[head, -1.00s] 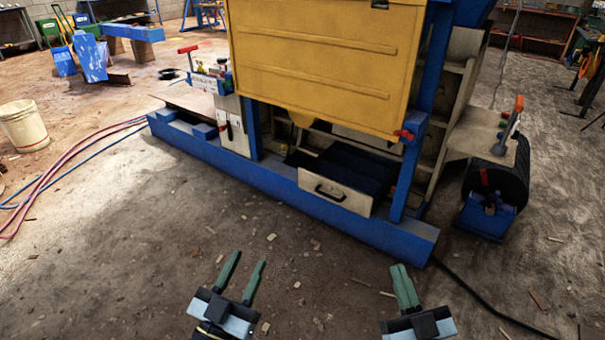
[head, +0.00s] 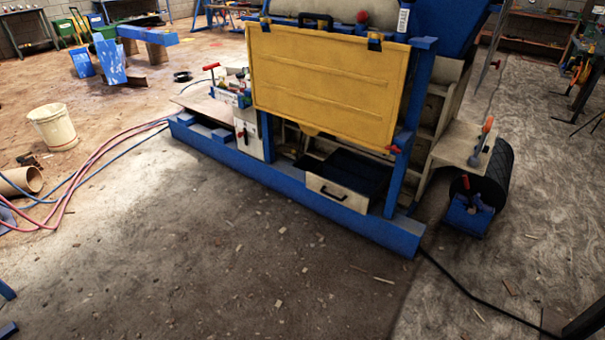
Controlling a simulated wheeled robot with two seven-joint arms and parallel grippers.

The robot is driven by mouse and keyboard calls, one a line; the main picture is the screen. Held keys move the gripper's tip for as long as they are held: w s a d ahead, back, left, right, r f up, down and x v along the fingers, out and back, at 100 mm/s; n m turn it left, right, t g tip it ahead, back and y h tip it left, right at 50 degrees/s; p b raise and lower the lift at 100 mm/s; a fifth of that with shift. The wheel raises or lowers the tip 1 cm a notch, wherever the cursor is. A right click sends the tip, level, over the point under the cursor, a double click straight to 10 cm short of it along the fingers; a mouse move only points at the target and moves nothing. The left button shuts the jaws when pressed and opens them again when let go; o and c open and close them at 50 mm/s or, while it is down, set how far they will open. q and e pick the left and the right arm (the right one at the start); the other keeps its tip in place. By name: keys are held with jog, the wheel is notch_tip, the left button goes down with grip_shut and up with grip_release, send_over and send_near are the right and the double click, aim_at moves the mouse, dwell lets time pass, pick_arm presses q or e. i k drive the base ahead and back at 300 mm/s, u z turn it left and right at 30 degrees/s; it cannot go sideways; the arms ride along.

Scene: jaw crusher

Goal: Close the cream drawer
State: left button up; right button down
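The cream drawer (head: 362,205) is in the lower part of the blue-framed machine, right of the middle in the head view. It is pulled out toward me, with its dark inside showing behind the cream front. Its black handle (head: 333,194) sits on the front panel, above the blue base beam. Neither of my grippers is in the current view, so their state is hidden. Nothing touches the drawer front.
A yellow panel (head: 325,85) hangs above the drawer. The blue base beam (head: 280,187) runs below it. The dirt floor in front is clear apart from small chips. A black cable (head: 470,290) lies at right, hoses (head: 75,185) and a bucket (head: 52,127) at left.

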aim_at(354, 180)
jog(key=u, duration=0.45)
jog(key=i, duration=2.2)
jog(key=z, duration=0.15)
